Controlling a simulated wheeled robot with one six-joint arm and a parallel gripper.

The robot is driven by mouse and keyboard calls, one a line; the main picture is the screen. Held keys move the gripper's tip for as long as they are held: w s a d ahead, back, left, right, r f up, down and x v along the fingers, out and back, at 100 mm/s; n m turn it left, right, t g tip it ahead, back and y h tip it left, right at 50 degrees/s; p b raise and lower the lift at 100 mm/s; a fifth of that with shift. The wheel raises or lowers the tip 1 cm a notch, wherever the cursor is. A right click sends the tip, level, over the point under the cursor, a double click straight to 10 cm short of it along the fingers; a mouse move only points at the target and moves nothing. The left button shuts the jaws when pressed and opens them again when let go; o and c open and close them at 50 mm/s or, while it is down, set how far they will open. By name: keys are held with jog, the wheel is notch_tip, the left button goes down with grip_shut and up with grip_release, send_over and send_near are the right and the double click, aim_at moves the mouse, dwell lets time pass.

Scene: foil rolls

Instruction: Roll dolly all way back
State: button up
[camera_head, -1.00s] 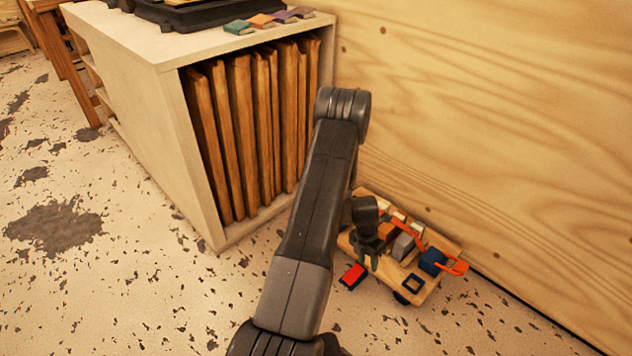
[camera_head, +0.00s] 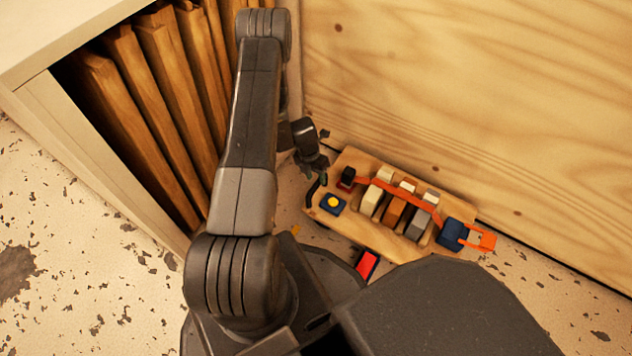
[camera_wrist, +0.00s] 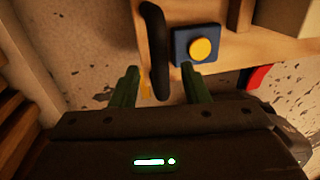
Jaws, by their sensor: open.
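The dolly (camera_head: 345,225) is a low wooden platform on the floor beside the plywood wall. It carries several foil rolls or blocks in white, brown and grey (camera_head: 395,208) under an orange strap (camera_head: 415,200). A dark handle (camera_head: 312,192) stands at its left end, beside a blue block with a yellow button (camera_head: 333,203). A red pedal-like part (camera_head: 367,264) sticks out at its near side. My gripper (camera_head: 318,172) is at the dolly's left end. In the wrist view its green fingers (camera_wrist: 160,88) are apart, with the black handle (camera_wrist: 157,50) between them; contact is not clear.
A pale cabinet (camera_head: 40,95) with upright brown boards (camera_head: 150,90) stands at left, close to my arm. The plywood wall (camera_head: 450,90) runs behind the dolly. Speckled floor (camera_head: 560,310) is open at the lower right.

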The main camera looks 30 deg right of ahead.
jog(key=shift+s+d+f, duration=0.1)
jog(key=shift+s+f, duration=0.05)
jog(key=shift+f, duration=1)
grip_shut()
